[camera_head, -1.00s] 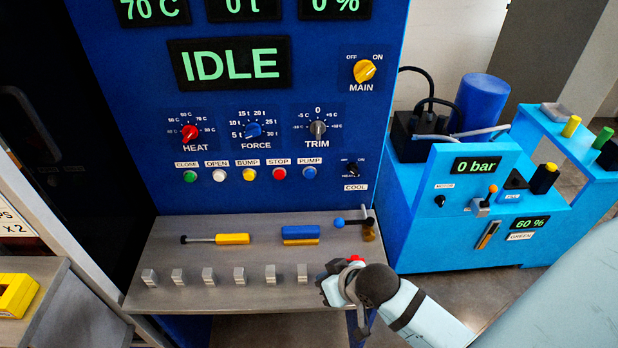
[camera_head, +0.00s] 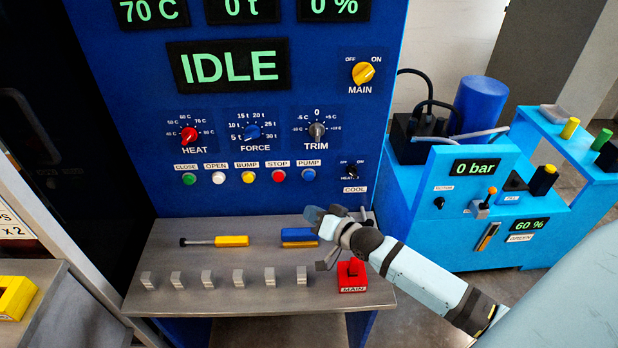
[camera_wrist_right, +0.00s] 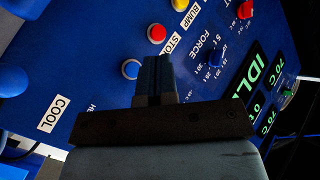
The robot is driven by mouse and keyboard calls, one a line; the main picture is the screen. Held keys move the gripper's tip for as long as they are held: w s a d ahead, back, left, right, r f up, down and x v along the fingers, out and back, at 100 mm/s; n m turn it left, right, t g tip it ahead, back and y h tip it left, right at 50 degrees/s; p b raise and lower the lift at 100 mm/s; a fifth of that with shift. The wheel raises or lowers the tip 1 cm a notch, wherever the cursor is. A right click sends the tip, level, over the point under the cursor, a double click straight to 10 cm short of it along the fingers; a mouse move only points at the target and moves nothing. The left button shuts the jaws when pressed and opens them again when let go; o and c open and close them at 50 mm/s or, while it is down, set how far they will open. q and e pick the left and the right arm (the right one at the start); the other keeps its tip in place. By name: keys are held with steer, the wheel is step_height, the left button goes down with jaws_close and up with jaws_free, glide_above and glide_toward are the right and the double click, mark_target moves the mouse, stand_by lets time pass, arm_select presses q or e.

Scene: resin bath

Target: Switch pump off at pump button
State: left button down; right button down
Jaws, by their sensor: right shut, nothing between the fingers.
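The pump button (camera_head: 308,175) is a round blue button under the PUMP label, at the right end of the button row on the blue panel. It also shows in the right wrist view (camera_wrist_right: 131,69), just left of the fingertips. My right gripper (camera_head: 315,214) is shut and empty, below the button in the head view and apart from it in the picture. In the right wrist view its closed fingers (camera_wrist_right: 156,72) point toward the panel and hide the PUMP label. My left gripper is not in view.
The red STOP button (camera_head: 279,176) is just left of the pump button. The COOL knob (camera_head: 351,171) is to its right. Below, a grey shelf (camera_head: 215,303) holds a yellow-handled tool (camera_head: 231,240), a blue-and-yellow block (camera_head: 298,234) and a red MAIN block (camera_head: 352,272).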

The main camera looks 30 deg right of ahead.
mark_target(309, 175)
steer(key=w+d+b, duration=0.4)
steer(key=w, duration=0.3)
steer(key=shift+w+d+b, duration=0.25)
steer(key=shift+d+b, duration=0.05)
stand_by(0.4)
stand_by(0.7)
stand_by(0.7)
steer(key=shift+w+d, duration=0.1)
